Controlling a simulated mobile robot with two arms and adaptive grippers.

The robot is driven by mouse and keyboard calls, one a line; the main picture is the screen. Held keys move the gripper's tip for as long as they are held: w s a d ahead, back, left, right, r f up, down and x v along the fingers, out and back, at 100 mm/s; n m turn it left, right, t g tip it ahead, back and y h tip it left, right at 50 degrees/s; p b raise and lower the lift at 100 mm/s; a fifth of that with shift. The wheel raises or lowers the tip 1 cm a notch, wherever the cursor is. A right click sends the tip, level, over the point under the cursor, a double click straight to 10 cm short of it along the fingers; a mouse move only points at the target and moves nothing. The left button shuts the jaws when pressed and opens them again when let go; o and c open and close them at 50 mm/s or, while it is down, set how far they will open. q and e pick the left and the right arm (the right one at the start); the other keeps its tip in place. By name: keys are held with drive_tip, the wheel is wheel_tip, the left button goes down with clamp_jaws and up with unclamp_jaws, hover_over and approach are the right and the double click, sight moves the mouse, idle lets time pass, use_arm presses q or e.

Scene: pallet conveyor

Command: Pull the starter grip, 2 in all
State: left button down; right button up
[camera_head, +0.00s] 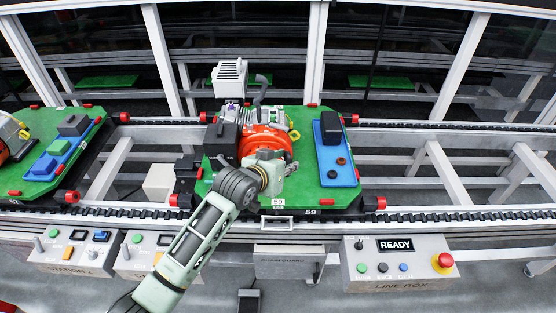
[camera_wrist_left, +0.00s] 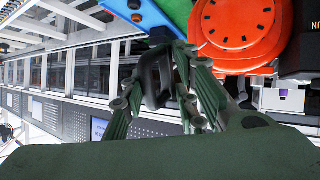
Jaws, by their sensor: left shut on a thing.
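The orange-red engine (camera_head: 252,138) sits on the green pallet (camera_head: 308,180) marked 59. My left gripper (camera_head: 270,160) is at the front of the engine, and its arm hides part of the pallet's front left. In the left wrist view the gripper (camera_wrist_left: 165,85) is shut on the black starter grip (camera_wrist_left: 154,73). The round orange starter cover (camera_wrist_left: 236,32) is right beside the fingers. The grip is hidden behind the gripper in the head view. Any cord between grip and cover cannot be made out. My right gripper is not in view.
A blue tray (camera_head: 336,155) with dark parts lies on the pallet's right. Another loaded green pallet (camera_head: 88,133) stands at the left on the conveyor rails. The line box (camera_head: 400,268) with its READY display stands front right. The conveyor right of the pallet is empty.

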use_arm(q)
drive_tip(key=w+f+b, duration=0.5)
drive_tip(key=w+b, duration=0.2)
drive_tip(key=w, duration=0.1)
drive_tip(key=shift+w+a+f, duration=0.15)
drive_tip(key=shift+w+a, duration=0.05)
drive_tip(key=shift+a, duration=0.1)
drive_tip(key=c, duration=1.7)
unclamp_jaws()
drive_tip(key=shift+c, duration=0.2)
drive_tip(key=o, duration=0.7)
drive_tip(key=shift+d, duration=0.25)
drive_tip(key=shift+o, duration=1.4)
drive_tip(key=shift+a, duration=0.25)
drive_tip(key=shift+w+a, duration=0.1)
